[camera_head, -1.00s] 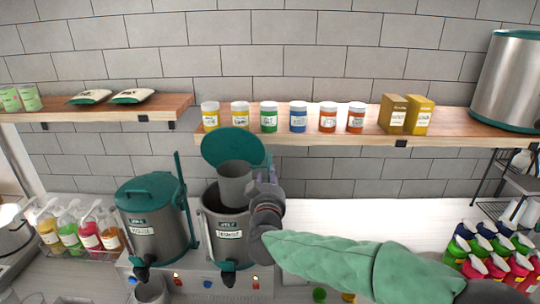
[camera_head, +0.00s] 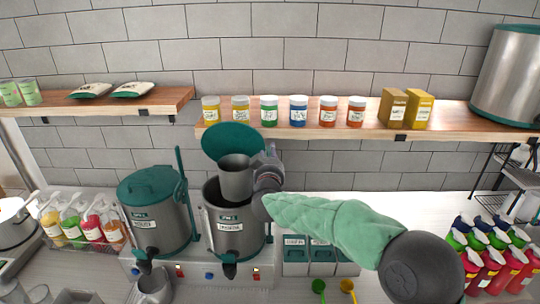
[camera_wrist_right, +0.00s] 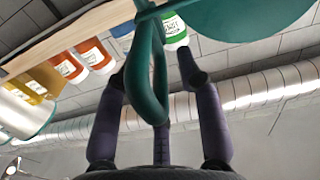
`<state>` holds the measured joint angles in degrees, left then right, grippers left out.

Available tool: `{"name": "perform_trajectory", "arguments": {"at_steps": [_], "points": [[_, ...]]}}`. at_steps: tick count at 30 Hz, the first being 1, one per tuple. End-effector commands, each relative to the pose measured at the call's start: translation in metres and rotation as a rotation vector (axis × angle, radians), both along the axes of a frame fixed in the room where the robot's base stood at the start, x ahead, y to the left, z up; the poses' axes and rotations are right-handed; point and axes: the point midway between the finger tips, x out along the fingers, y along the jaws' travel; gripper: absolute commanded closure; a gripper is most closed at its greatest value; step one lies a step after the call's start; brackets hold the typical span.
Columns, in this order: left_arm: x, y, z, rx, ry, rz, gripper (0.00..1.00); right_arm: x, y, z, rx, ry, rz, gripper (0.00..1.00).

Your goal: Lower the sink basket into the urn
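The sink basket, a grey cylinder (camera_head: 236,180), is upright at the mouth of the right-hand urn (camera_head: 232,243). Its lower end overlaps the opening, and most of its side shows above the rim; how deep it sits is hard to tell. The urn's round green lid (camera_head: 229,138) stands open behind. My right gripper (camera_head: 265,172) is at the basket's right side. In the right wrist view its fingers (camera_wrist_right: 152,75) close around a green looped handle (camera_wrist_right: 146,85), which appears to be the basket's; the basket body does not show there. My left gripper is not in view.
A second urn (camera_head: 157,225) with a closed green lid stands close on the left. A wooden shelf (camera_head: 300,132) with jars runs above and behind. Green-fronted containers (camera_head: 308,262) sit to the right. Pump bottles (camera_head: 92,228) stand at the left.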

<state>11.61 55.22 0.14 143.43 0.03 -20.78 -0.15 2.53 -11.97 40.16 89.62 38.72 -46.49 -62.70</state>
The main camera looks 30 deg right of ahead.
Motion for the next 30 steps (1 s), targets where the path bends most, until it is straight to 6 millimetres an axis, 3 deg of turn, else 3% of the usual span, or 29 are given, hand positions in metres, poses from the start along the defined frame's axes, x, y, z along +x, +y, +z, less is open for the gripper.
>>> {"name": "perform_trajectory", "arguments": {"at_steps": [1, 5, 14, 30], "points": [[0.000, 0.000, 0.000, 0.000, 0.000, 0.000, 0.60, 0.000, 0.000, 0.000, 0.000, 0.000, 0.000, 0.63], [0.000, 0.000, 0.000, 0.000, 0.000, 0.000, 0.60, 0.000, 0.000, 0.000, 0.000, 0.000, 0.000, 1.00], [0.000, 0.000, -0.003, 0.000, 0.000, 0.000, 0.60, 0.000, 0.000, -0.004, -0.001, 0.001, 0.000, 1.00], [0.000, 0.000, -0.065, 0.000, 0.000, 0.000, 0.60, 0.000, 0.000, -0.098, -0.001, 0.005, -0.001, 1.00]]}}
